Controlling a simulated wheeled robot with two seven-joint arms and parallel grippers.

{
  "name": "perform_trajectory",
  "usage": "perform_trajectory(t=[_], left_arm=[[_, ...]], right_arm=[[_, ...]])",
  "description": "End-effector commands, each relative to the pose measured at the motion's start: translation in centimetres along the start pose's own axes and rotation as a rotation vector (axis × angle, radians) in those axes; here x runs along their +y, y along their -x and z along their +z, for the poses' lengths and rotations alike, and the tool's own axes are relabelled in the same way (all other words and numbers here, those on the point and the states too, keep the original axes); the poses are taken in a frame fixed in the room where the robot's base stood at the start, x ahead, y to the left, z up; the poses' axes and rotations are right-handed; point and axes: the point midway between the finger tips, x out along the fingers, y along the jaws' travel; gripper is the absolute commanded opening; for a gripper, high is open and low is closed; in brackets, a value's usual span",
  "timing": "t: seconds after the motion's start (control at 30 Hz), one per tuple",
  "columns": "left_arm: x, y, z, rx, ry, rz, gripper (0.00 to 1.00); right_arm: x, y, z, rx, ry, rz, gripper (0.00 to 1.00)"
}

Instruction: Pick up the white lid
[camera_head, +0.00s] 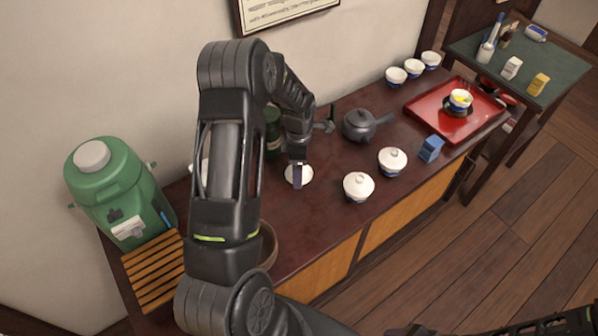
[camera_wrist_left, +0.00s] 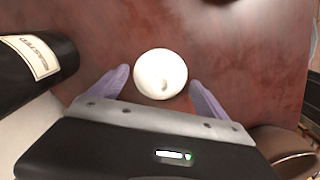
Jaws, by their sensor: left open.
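A white lid (camera_head: 299,174), round and pale, lies on the dark red-brown counter (camera_head: 325,222) below my left gripper (camera_head: 297,180). In the left wrist view the lid (camera_wrist_left: 158,68) sits between the two purple fingers of the left gripper (camera_wrist_left: 158,78), with a small knob near its middle. The fingers are spread on either side, with a gap on each side of the lid. Two bowls with white lids, a nearer one (camera_head: 358,186) and a farther one (camera_head: 392,160), stand to the right. My right arm shows only partly at the bottom right; its fingers do not show.
A dark teapot (camera_head: 359,125) and a blue carton (camera_head: 431,148) stand to the right, before a red tray (camera_head: 425,104). A dark green canister (camera_head: 272,135) stands close behind the left gripper. A brown bowl (camera_head: 268,247) and a green jug (camera_head: 112,185) are left.

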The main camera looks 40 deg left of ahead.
Motion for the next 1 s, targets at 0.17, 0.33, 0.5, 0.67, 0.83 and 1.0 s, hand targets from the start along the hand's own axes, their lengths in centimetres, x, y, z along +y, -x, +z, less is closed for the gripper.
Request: perform_trajectory(t=[0.17, 0.33, 0.5, 0.67, 0.83, 1.0], left_arm=[[0.0, 0.01, 0.0, 0.0, 0.0, 0.0, 0.78], [0.0, 0.02, 0.0, 0.0, 0.0, 0.0, 0.64], [0.0, 0.01, 0.0, 0.0, 0.0, 0.0, 0.5], [-0.02, -0.02, -0.01, 0.0, 0.0, 0.0, 0.37], [-0.06, -0.08, -0.02, 0.0, 0.0, -0.001, 0.23], [-0.11, -0.15, -0.03, 0.001, 0.0, -0.003, 0.09]], right_arm=[[0.0, 0.0, 0.0, 0.0, 0.0, 0.0, 0.54], [-0.01, 0.01, 0.0, 0.0, 0.0, 0.0, 0.54], [0.0, 0.01, -0.01, 0.0, 0.0, 0.0, 0.54], [0.0, 0.0, -0.01, 0.0, 0.0, 0.0, 0.54], [0.0, -0.01, -0.01, 0.0, 0.0, 0.0, 0.54], [0.01, -0.03, -0.01, 0.0, 0.0, 0.0, 0.54]])
